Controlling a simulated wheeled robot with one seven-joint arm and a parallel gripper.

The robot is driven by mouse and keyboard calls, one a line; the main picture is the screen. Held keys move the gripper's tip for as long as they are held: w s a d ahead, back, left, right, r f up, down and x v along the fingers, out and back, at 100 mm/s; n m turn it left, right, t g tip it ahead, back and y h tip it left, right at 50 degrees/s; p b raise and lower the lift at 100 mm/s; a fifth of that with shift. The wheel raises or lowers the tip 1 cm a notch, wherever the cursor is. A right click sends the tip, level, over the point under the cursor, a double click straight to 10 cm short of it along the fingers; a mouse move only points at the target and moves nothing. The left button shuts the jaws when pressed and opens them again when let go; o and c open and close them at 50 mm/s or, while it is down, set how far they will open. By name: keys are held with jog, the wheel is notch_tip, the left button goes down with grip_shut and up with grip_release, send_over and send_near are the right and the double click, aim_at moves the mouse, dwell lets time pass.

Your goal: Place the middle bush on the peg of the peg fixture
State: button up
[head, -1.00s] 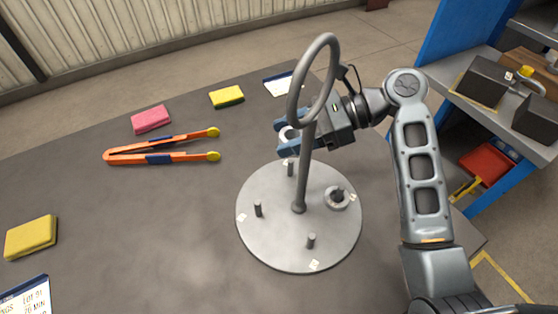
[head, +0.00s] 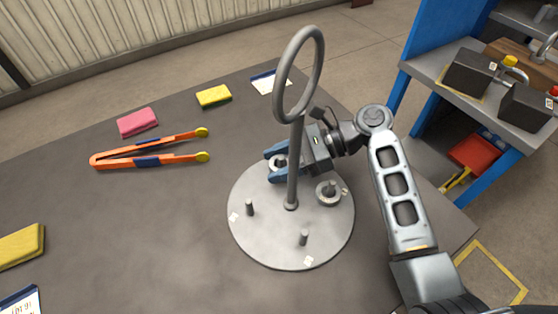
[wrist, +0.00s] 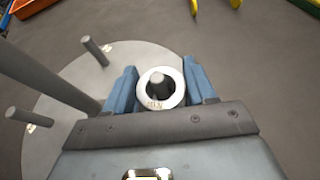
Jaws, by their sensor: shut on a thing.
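The peg fixture (head: 270,240) is a round grey plate with several short upright pegs and a tall central post topped by a ring. My gripper (head: 274,163) is shut on a grey ring-shaped bush (head: 279,161) over the plate's back part. In the wrist view the bush (wrist: 152,101) lies between the blue fingers, and a peg tip (wrist: 159,81) shows inside its bore. How far down the peg the bush sits cannot be told. Another bush (head: 321,198) is around the right peg. The left peg (head: 250,207) and the front peg (head: 304,237) are bare.
The tall post (head: 295,160) stands just beside my gripper. Orange tongs (head: 140,155), a pink sponge (head: 138,122) and a yellow sponge (head: 213,96) lie left and behind. A shelf with dark blocks (head: 468,72) stands at the right. The table's left middle is clear.

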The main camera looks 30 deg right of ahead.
jog(key=o, duration=1.3)
jog(key=shift+f, duration=0.1)
jog(key=v, duration=1.2)
